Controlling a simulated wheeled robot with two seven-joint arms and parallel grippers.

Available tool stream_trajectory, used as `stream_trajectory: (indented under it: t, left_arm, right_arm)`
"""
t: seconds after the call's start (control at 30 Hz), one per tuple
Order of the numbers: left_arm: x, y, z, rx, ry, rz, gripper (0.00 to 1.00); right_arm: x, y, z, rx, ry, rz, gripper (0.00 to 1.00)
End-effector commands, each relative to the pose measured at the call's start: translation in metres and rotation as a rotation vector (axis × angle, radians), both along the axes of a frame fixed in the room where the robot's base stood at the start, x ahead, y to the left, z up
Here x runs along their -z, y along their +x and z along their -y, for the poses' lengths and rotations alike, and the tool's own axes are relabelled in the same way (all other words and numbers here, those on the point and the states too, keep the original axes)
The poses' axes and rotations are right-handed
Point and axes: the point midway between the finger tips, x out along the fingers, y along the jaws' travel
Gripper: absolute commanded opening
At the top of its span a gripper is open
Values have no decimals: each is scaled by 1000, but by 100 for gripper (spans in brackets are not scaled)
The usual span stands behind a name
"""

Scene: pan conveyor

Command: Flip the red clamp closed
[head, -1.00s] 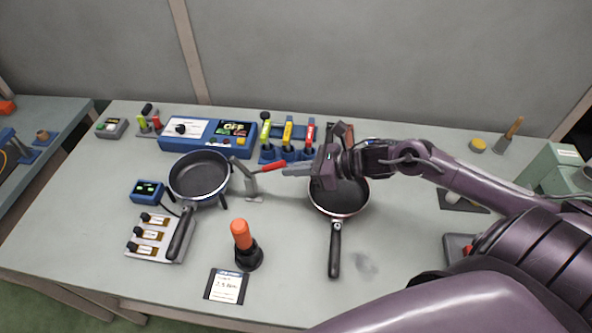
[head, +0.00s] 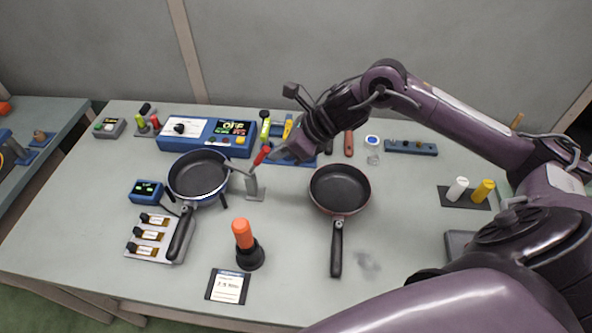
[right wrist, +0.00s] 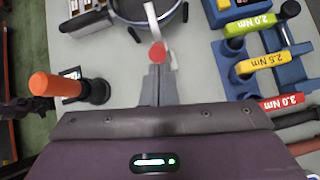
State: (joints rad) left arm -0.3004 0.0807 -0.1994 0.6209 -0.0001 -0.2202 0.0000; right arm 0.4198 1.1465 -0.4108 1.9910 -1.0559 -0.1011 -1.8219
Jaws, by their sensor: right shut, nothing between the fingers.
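The red clamp (head: 253,178) stands on the table between the two pans. Its red-tipped handle (head: 262,155) now points steeply up, and its pale arm reaches left over the rim of the left pan (head: 199,174). My right gripper (head: 274,154) is shut and empty, with its fingertips right at the red handle. In the right wrist view the red tip (right wrist: 158,52) shows at the ends of the closed fingers (right wrist: 158,78); whether they touch cannot be told. My left gripper is not in view.
A second pan (head: 340,188) sits to the right of the clamp. Torque drivers (right wrist: 255,62) in blue holders stand close behind it. An orange-handled tool (head: 244,240) stands in front, and a blue control box (head: 206,136) behind left. The table's front right is mostly clear.

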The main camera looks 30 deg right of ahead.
Motion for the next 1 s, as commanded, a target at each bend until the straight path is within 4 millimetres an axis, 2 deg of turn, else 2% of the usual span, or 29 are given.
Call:
stream_trajectory:
  t: [0.6,1.0]
  left_arm:
    - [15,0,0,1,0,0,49]
    - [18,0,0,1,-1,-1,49]
  right_arm:
    - [-24,27,-36,0,6,3,0]
    - [-30,35,-47,0,13,7,0]
